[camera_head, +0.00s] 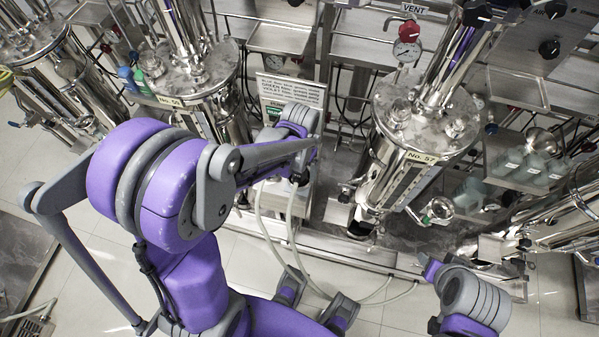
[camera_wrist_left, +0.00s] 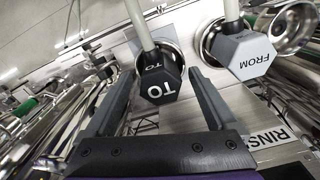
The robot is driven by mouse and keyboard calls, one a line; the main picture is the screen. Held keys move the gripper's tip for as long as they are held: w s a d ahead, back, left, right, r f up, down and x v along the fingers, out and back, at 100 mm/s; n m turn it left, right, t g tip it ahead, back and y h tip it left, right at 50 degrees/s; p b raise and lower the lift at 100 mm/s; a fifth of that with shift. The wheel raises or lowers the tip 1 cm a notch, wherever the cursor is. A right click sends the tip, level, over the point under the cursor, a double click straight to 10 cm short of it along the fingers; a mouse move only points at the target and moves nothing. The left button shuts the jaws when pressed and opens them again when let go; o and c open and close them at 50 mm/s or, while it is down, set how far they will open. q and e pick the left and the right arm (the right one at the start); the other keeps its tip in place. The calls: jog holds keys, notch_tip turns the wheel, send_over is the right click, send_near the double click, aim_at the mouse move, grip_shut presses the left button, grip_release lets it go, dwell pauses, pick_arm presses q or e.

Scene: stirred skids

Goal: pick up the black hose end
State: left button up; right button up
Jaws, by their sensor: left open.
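The black hose end (camera_wrist_left: 160,85) is a hexagonal cap marked "TO" with a pale hose, at a round metal port in the left wrist view. My left gripper (camera_wrist_left: 160,78) is open, with one finger on each side of the black hose end. I cannot tell whether the fingers touch it. A grey hose end (camera_wrist_left: 242,56) marked "FROM" sits at the port to the right, outside the right finger. In the head view my left arm hides the hose ends. My right arm shows at the lower right; its jaws are not clear.
Pale hoses (camera_head: 264,222) hang to the tiled floor. A steel vessel marked "No. 57" (camera_head: 400,180) stands to the right, and another marked "No. 50" (camera_head: 190,75) at the left. A "RINSE" label (camera_wrist_left: 265,138) lies beside the right finger. Open floor is at the front.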

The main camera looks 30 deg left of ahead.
pick_arm(q)
jog(key=shift+f, duration=0.5)
grip_shut()
